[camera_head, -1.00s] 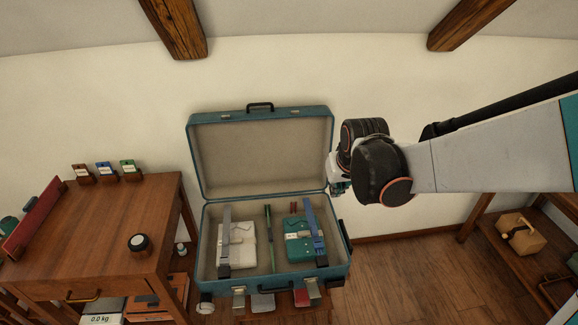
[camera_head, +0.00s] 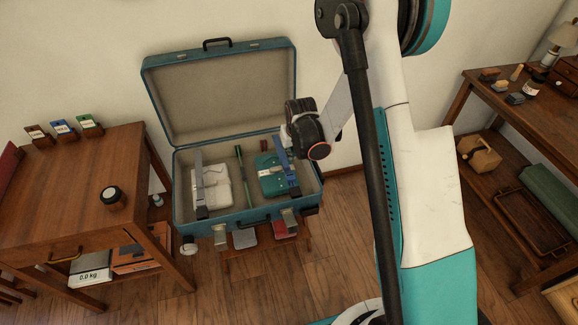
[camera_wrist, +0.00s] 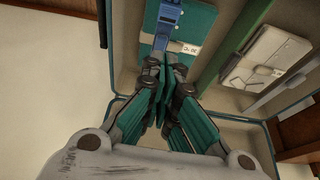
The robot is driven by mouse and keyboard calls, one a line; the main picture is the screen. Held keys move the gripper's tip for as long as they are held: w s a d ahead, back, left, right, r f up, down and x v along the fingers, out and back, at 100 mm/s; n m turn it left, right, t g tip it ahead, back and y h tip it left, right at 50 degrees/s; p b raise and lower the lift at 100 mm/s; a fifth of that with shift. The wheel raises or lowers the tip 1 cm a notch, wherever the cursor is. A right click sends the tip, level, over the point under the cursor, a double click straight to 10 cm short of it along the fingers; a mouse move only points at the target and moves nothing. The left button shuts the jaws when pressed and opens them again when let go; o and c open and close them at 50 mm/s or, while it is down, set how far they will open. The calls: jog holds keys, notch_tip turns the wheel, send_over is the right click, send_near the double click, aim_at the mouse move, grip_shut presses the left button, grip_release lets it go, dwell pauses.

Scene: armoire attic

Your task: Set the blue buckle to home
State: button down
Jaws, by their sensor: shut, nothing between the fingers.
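An open teal suitcase (camera_head: 160,218) stands with its lid raised. The blue buckle (camera_head: 284,160) is on a strap over a green folded item (camera_head: 268,183) in its right half. In the wrist view the blue buckle (camera_wrist: 167,16) lies above my fingertips in the picture, on the green item (camera_wrist: 198,22). My gripper (camera_wrist: 164,68) is shut and empty, with its tips close to the buckle's lower end; I cannot tell whether they touch. In the head view my wrist is at the suitcase's right side, and the fingertips are not clear.
A grey strap (camera_head: 199,180) crosses a white folded item (camera_head: 222,188) in the left half; a green rod (camera_head: 243,170) lies between. A wooden table (camera_head: 70,185) with a dark jar (camera_head: 112,197) stands at left. Shelves (camera_head: 490,118) stand at right. Floor shows in front.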

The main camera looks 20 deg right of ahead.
aim_at(288, 169)
jog(key=shift+f, duration=1)
jog(key=b+x, duration=0.4)
jog(key=x, duration=0.6)
jog(key=shift+s, duration=0.1)
